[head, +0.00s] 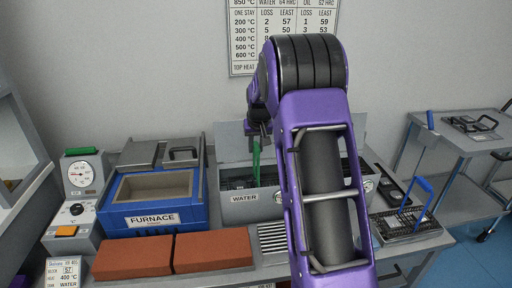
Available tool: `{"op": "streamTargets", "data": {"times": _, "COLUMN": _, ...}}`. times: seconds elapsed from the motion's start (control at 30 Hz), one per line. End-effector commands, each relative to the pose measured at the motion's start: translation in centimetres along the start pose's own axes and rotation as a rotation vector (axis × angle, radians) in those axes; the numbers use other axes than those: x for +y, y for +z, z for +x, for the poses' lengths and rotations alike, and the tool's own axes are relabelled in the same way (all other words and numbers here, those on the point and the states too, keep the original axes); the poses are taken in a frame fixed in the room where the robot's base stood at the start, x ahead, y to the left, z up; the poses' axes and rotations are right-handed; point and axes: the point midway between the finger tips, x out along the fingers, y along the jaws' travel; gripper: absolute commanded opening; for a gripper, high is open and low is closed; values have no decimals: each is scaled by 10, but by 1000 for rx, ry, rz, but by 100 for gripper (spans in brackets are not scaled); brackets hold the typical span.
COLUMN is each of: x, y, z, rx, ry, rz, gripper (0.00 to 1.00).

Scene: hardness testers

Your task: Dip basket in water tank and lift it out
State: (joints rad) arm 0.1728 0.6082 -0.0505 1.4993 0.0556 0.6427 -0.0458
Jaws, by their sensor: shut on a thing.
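The grey water tank (238,212), labelled WATER, stands right of the blue furnace with its lid (234,142) raised behind it. My gripper (257,138) is above the tank and points down. It is shut on the upright green handle (256,158) of a basket. The handle goes down into the tank's opening. The basket's body is low, at or inside the opening, and the tank wall and my arm hide most of it. I cannot tell how deep it is in the water. My purple arm covers the tank's right part.
The blue furnace (147,222) is open, with two red-brown bricks (212,249) in front. A control box with a gauge (84,174) stands at left. A blue-handled basket (408,222) sits right of the tank. A grey cart (462,150) stands at far right.

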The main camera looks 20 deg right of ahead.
Motion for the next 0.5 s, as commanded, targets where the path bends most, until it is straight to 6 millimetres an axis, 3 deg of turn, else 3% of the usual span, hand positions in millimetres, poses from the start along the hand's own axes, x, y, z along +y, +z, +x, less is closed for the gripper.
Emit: {"op": "streamTargets", "data": {"times": 0.5, "x": 0, "y": -6, "z": -13, "rx": 4, "ry": 0, "rz": 0, "gripper": 0}}
